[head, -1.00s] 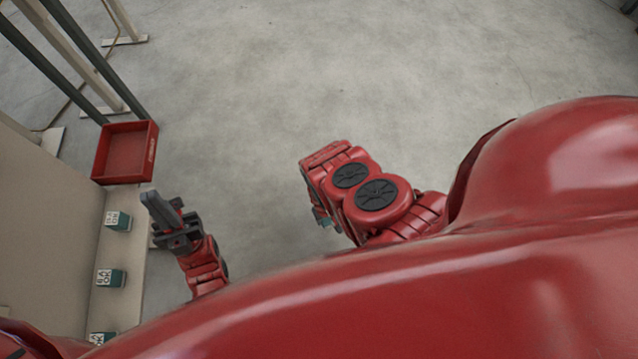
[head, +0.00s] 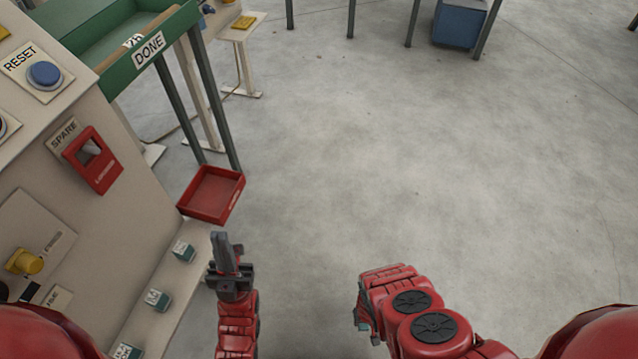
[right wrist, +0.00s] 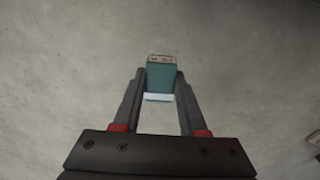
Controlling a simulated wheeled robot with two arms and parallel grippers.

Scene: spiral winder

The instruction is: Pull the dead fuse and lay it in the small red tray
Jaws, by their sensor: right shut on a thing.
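The small red tray (head: 237,203) is left of centre in the head view, at the far end of the low ledge, and looks empty. My right gripper (right wrist: 161,82) is shut on a teal block-shaped fuse (right wrist: 161,77) with a pale, dark-marked end and a white band. Bare floor shows behind it. In the head view my right wrist hides most of this gripper; a bit of teal shows below it. Whether this fuse is the dead one, I cannot tell. My left gripper (head: 224,255) looks shut and empty, pointing up the picture, below the tray in the head view.
Several teal blocks with white labels stand on the ledge, one near the tray (head: 183,251). A red SPARE holder (head: 93,160) and a blue RESET button (head: 44,75) are on the console. The green DONE table (head: 120,75) has legs behind the tray. Floor at centre and right is clear.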

